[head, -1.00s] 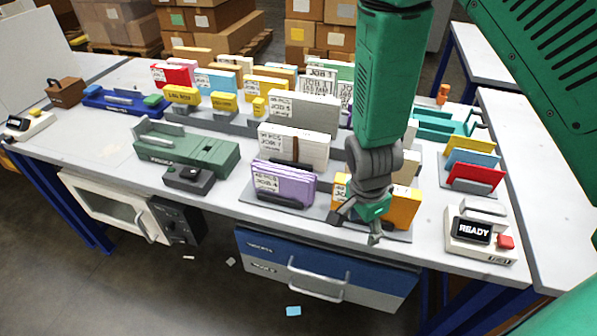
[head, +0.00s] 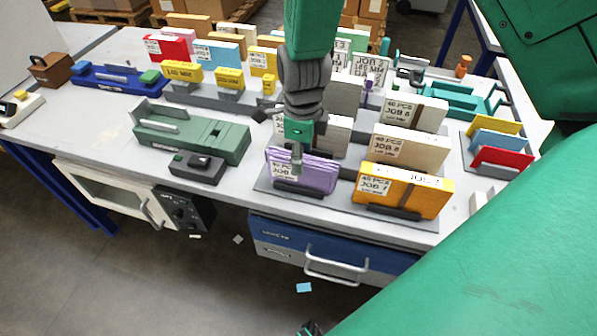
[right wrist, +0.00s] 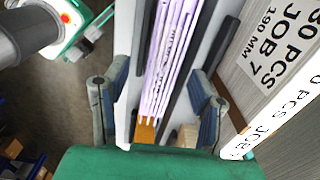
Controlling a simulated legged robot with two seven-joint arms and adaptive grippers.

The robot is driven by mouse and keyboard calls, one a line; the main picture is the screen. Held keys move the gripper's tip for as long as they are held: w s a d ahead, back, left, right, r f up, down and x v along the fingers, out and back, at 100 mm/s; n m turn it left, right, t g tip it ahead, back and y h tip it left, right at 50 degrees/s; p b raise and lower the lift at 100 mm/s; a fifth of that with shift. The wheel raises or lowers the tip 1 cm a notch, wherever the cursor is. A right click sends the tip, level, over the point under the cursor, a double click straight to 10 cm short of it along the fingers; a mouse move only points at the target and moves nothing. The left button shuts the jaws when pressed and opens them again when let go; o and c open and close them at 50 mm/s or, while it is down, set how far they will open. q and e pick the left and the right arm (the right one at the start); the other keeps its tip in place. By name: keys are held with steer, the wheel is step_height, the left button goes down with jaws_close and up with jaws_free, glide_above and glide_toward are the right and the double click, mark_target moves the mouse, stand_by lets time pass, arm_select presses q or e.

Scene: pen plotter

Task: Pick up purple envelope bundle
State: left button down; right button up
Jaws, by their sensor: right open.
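The purple envelope bundle (head: 318,176) stands upright in a dark holder at the front of the table. A white label shows on its left front. My right gripper (head: 296,152) points down over the bundle, with one finger in front of its face. The far finger is hidden in the head view. In the right wrist view, the purple bundle (right wrist: 172,60) runs between the two spread fingers of my right gripper (right wrist: 158,92). Gaps show on both sides, so the gripper is open. My left gripper is not seen.
A yellow-orange bundle (head: 402,192) stands close to the right of the purple one, with cream bundles (head: 410,150) behind it. A green tray device (head: 190,133) and a small dark box (head: 197,167) lie to the left. Bare tabletop shows at the left front.

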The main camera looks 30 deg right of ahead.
steer(key=shift+s+d+f, duration=0.1)
steer(key=shift+f, duration=0.45)
steer(key=f, duration=0.4)
steer(key=shift+w+f, duration=0.25)
steer(key=shift+w, duration=0.05)
steer(key=shift+r, duration=0.1)
jaws_close()
